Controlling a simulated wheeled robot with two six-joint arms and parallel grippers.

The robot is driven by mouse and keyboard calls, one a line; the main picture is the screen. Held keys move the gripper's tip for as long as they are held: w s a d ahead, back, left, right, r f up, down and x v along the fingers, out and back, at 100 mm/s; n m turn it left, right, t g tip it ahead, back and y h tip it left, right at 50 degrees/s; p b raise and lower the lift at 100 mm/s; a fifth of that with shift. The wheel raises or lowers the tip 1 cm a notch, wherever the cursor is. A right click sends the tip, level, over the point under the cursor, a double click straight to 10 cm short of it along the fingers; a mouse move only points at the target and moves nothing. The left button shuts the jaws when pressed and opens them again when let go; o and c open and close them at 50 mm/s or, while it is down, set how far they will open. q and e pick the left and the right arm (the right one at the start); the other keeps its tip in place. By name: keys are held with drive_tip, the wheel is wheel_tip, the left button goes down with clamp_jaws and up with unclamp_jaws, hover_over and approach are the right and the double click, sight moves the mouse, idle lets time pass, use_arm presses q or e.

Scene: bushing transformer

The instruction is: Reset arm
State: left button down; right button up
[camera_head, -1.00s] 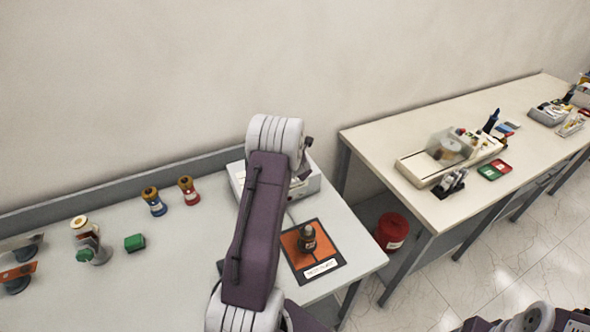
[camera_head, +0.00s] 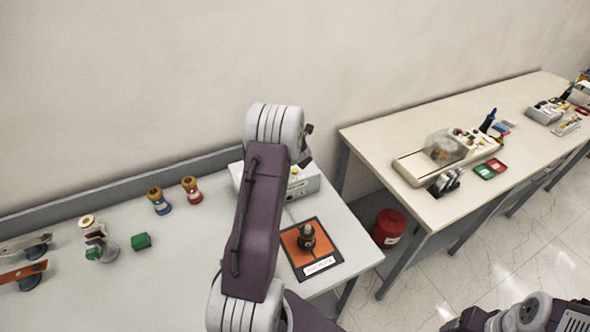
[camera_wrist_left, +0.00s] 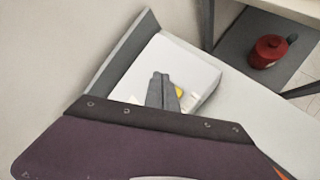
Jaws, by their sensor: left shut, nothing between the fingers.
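My left arm (camera_head: 258,220) rises through the middle of the head view, its purple link covering part of the left table and a white box (camera_head: 306,180). In the left wrist view my left gripper (camera_wrist_left: 160,77) shows as two grey fingers closed together with nothing between them. They appear in front of the white box (camera_wrist_left: 186,62), which has a yellow spot on top; I cannot tell the gap. In the head view the left fingertips are hidden behind the arm. Part of my right arm (camera_head: 530,312) shows at the bottom right; its gripper is out of frame.
A dark bushing-like part (camera_head: 306,237) stands on an orange mat (camera_head: 322,246). Blue (camera_head: 159,202) and red (camera_head: 192,190) bushings, a green block (camera_head: 141,241) and several other parts are on the left table.

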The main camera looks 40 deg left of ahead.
idle(0.3)
use_arm(q)
drive_tip(key=w+d+r+m+t+h+b, duration=0.1)
drive_tip(key=w+d+r+m+t+b, duration=0.25)
drive_tip(key=d, duration=0.65)
drive_tip(key=s+d+f+m+g+h+b, duration=0.1)
drive_tip(key=s+d+m+h+b, duration=0.2)
drive_tip(key=d, duration=0.4)
drive_tip(key=s+d+f+m+g+h+b, duration=0.1)
drive_tip(key=s+d+m+b, duration=0.1)
drive_tip(key=s+d+m, duration=0.35)
drive_tip(key=s+d+f+m+g, duration=0.3)
drive_tip(key=s+f+m, duration=0.1)
drive_tip(key=s+m, duration=0.6)
drive_tip(key=s+d+f+m+g, duration=0.3)
drive_tip(key=s+f+m+g, duration=0.1)
drive_tip(key=s+m, duration=0.7)
drive_tip(key=shift+s+f+m+h+b, duration=0.15)
drive_tip(key=shift+s+m+h+b, duration=0.2)
drive_tip(key=shift+m, duration=0.35)
drive_tip(key=shift+g, duration=0.25)
